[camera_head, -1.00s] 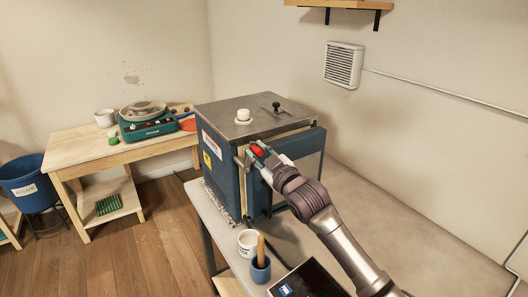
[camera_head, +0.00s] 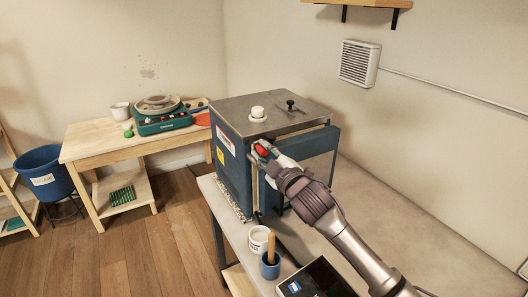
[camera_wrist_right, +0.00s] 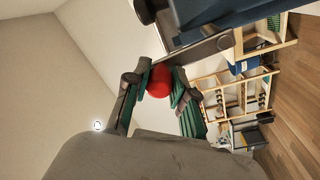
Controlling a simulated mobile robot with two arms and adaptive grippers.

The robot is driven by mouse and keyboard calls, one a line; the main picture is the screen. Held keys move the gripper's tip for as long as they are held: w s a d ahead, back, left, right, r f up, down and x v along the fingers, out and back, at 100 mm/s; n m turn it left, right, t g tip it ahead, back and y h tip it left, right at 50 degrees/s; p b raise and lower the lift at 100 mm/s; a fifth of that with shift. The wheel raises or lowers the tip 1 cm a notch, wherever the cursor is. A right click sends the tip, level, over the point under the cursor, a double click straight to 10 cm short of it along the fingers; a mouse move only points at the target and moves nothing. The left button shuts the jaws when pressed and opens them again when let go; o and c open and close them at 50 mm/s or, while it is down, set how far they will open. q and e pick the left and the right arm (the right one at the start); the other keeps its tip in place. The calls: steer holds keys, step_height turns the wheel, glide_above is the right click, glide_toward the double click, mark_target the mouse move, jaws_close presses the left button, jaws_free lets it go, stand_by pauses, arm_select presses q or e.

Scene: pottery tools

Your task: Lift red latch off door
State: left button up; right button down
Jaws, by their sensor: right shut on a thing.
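The blue kiln (camera_head: 235,165) with a grey lid stands on the bench. Its blue door (camera_head: 318,143) is at the front right side. The red latch knob (camera_head: 262,149) is at the door's left edge, by a metal bracket. My right gripper (camera_head: 267,153) is shut on the red latch. In the right wrist view the red knob (camera_wrist_right: 158,82) sits between the green-padded fingers, against a grey metal bar (camera_wrist_right: 200,50). Whether the latch still touches the door cannot be told. My left gripper is out of view.
A white cup (camera_head: 259,240), a blue cup (camera_head: 270,266) with a wooden-handled tool and a dark tablet-like device (camera_head: 315,280) stand in front of the kiln. A pottery wheel (camera_head: 158,115) is on the left table. The bench right of my arm is clear.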

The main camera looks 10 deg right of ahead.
steer(key=c, duration=0.9)
jaws_free()
steer(key=shift+a, duration=0.1)
steer(key=shift+c, duration=0.2)
steer(key=r+v, duration=0.1)
steer(key=v, duration=1.1)
steer(key=shift+f, duration=0.45)
steer(key=shift+s, duration=0.1)
